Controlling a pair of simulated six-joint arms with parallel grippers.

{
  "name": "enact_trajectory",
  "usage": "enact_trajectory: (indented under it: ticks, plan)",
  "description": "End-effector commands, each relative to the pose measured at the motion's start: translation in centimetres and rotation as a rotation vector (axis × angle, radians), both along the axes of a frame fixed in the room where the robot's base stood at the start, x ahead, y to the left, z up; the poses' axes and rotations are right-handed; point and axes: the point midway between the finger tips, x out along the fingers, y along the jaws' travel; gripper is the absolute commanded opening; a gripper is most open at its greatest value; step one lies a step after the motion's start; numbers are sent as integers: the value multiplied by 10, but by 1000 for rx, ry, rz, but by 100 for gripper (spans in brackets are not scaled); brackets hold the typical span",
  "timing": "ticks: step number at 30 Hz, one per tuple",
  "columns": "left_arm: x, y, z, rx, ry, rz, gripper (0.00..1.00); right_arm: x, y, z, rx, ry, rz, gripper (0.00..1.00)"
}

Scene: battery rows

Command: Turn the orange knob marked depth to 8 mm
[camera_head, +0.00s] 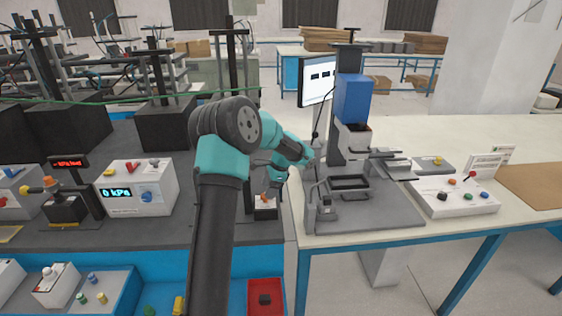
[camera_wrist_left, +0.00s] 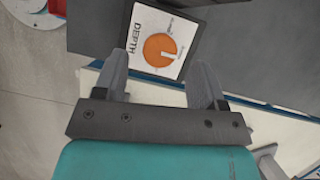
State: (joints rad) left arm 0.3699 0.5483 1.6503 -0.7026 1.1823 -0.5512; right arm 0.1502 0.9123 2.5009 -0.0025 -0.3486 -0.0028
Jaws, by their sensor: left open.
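The orange knob (camera_wrist_left: 158,49) sits on a white plate (camera_wrist_left: 137,57) marked DEPTH in the left wrist view. A pale pointer line shows on the knob; the small scale marks around it are too small to read. In the head view the knob (camera_head: 264,198) is a small orange spot on a dark block, just below my left gripper (camera_head: 271,188). In the left wrist view my left gripper (camera_wrist_left: 160,78) is open and empty, with its two fingers apart and the knob showing beyond and between their tips. My right gripper is not in view.
A white box reading 0 kPa (camera_head: 138,187) stands to the left. A press with a blue head (camera_head: 352,98) and a button panel (camera_head: 455,197) stand on the right bench. A red bin (camera_head: 265,283) lies below the knob's bench edge. A gap separates the benches.

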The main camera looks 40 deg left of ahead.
Motion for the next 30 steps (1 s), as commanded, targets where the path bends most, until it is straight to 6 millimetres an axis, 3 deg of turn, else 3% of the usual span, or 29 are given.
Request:
enact_trajectory:
  ticks: [18, 24, 30]
  plan:
    - [38, -25, 109, 1, -3, -1, 64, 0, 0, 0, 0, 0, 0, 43]
    - [45, -31, 131, 1, -2, -2, 64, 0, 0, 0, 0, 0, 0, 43]
    - [47, -32, 136, 0, 0, -1, 64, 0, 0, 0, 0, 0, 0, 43]
